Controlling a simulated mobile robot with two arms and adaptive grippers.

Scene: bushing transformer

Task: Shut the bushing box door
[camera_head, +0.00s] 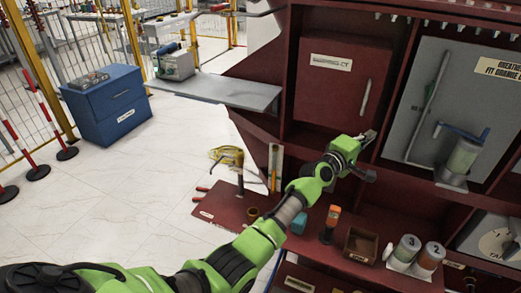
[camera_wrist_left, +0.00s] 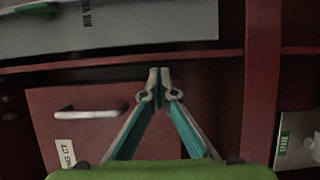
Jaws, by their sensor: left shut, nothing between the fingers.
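The bushing box door (camera_head: 345,88) is a dark red panel labelled "BUSHING CT" in a dark red cabinet. Its upright handle (camera_head: 365,97) is near its right edge. The door looks flat in its opening or nearly so; I cannot tell whether it is fully shut. My left gripper (camera_head: 369,136) is just below the door's lower right corner in the head view. In the left wrist view its closed fingertips (camera_wrist_left: 159,72) are empty, apart from the silver handle (camera_wrist_left: 91,113) on the door (camera_wrist_left: 75,98). Whether they touch the door is unclear. My right gripper is out of view.
A grey panel (camera_head: 455,75) with a pump-like part is right of the door. A grey shelf (camera_head: 215,91) sticks out at left. Below my arm are a red bench (camera_head: 225,207), a brown bin (camera_head: 360,244) and two canisters (camera_head: 406,249). Open floor is at left.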

